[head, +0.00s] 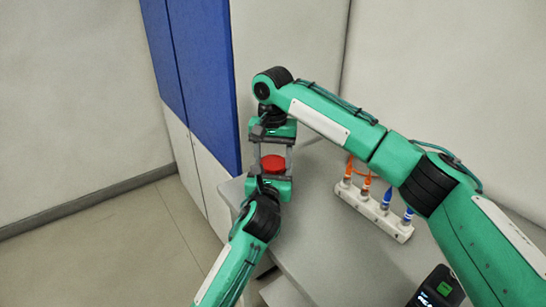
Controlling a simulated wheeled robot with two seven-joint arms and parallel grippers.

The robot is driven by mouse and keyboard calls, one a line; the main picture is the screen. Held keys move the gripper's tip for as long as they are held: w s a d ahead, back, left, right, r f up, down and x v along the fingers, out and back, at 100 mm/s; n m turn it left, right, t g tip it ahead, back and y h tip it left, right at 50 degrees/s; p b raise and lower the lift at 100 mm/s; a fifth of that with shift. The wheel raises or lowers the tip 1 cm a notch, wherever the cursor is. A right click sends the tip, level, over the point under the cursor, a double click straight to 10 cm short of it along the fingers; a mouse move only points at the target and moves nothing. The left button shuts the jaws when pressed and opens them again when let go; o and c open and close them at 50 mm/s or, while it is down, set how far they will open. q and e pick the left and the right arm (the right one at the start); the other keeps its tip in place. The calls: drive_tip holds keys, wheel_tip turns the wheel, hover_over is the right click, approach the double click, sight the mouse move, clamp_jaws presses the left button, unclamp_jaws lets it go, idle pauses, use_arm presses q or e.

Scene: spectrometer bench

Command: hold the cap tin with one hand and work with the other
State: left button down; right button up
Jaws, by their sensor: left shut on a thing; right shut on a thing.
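The cap tin (273,164) shows as a small round red thing near the far left part of the table, between my two grippers. My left gripper (272,172) reaches it from the near side and is shut on it. My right gripper (273,152) comes from the far side, its arm bent over from the right, and is also shut on it. The grey fingers of both grippers flank the red top on its left and right. The tin's lower part is hidden, and I cannot tell which part each gripper holds.
A white rack (372,212) with orange and blue plugged pieces stands on the grey table (325,255), right of the grippers. A black device with a green patch (443,289) is at the lower right. The table's left edge is close to the grippers. Blue and white panels (205,75) stand behind.

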drive_tip(key=n, duration=1)
drive_tip(key=o, duration=1)
drive_tip(key=shift+o, duration=0.4)
drive_tip(key=shift+s+a+r, duration=0.1)
drive_tip(key=shift+r, duration=0.05)
